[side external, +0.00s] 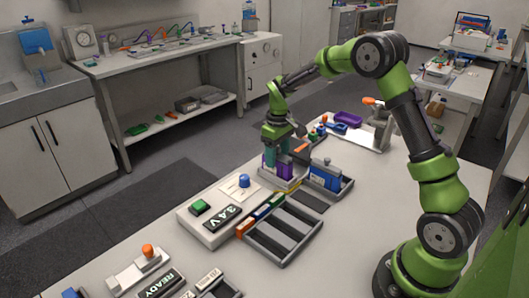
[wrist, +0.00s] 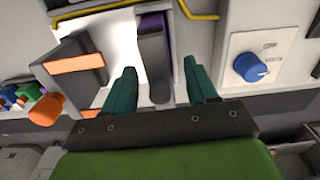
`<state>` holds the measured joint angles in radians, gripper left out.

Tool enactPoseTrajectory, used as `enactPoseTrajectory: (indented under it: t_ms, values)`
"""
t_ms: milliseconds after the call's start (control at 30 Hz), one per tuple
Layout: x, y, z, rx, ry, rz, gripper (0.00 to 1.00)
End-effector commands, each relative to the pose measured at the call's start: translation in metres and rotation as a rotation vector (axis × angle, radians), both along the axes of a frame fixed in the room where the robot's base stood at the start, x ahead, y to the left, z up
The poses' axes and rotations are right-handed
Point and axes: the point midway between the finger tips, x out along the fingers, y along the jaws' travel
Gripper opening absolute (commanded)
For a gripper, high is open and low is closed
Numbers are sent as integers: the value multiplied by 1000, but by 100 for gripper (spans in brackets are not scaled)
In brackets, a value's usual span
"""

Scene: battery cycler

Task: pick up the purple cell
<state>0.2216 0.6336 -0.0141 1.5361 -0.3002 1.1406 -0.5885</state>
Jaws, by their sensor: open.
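The purple cell (side external: 285,168) stands upright in a pale holder (side external: 291,184) in the middle of the bench in the side view. In the wrist view the cell (wrist: 169,42) shows a dark grey top face and a purple side. My gripper (side external: 275,163) is low over the holder, its teal fingers beside the cell. In the wrist view my gripper (wrist: 159,65) is open, with one finger on each side of the cell and visible gaps between. Whether the fingertips reach below the cell's top is hard to tell. The cell's lower part is hidden.
An orange-barred clamp (wrist: 75,64) with an orange knob (wrist: 45,108) stands close to the left finger. A panel with a blue dial (wrist: 250,67) lies to the right. A grey tray with blue blocks (side external: 325,175) and a slotted dark rack (side external: 284,236) are nearby.

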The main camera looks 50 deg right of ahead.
Motion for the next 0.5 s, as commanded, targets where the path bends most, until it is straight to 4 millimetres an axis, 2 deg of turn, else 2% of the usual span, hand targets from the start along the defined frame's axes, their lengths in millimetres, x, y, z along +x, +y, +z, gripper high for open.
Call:
enactPoseTrajectory:
  t_ms: [133,400,433,500]
  values:
    - [0,0,-19,0,1,1,57]
    - [0,0,-23,0,-1,0,57]
    - [0,0,-23,0,-1,1,56]
    - [0,0,-23,0,-1,1,45]
